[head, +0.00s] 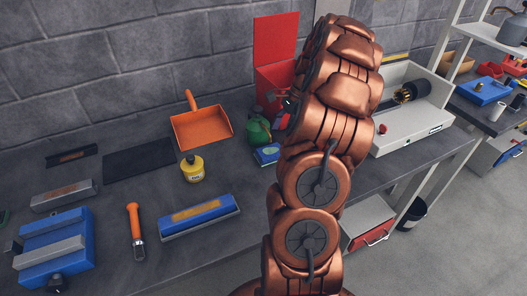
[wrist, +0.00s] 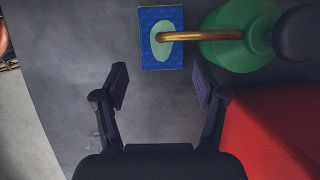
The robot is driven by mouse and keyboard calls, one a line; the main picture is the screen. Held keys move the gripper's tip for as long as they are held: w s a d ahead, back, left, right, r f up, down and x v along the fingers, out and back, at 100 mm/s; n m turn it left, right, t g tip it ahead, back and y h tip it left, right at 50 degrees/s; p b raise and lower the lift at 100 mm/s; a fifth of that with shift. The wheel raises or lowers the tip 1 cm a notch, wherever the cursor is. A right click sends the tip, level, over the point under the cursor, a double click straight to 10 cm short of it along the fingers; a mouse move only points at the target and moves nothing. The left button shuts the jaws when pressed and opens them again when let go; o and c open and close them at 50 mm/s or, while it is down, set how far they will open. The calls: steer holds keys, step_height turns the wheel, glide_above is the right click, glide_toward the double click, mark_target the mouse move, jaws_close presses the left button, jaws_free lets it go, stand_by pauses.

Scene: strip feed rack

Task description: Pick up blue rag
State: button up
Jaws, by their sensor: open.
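A flat blue rectangular piece, which looks like the blue rag (wrist: 161,62), lies on the dark bench top at the top of the wrist view. It has a pale green oval on it, and a copper spout crosses over that oval. In the head view the rag (head: 266,155) lies beside the green oil can (head: 257,131), just left of my arm. My gripper (wrist: 161,86) is open and empty, with its fingers apart below the rag in the wrist picture. My gripper cannot be made out in the head view, where my copper arm covers much of that area.
The oil can (wrist: 235,50) stands right of the rag, with a red bin (wrist: 275,135) below it in the wrist view.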

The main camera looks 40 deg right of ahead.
mark_target(271, 151)
steer(key=shift+a+p+x, duration=0.2)
steer(key=shift+p+x, duration=0.7)
steer(key=shift+x, duration=1.05)
steer(key=p+x, duration=0.1)
steer(key=x, duration=0.2)
steer(key=shift+w+a, duration=0.1)
steer(key=shift+w, duration=0.05)
steer(key=shift+f, duration=0.3)
steer(key=c, duration=0.6)
steer(key=shift+c, duration=0.2)
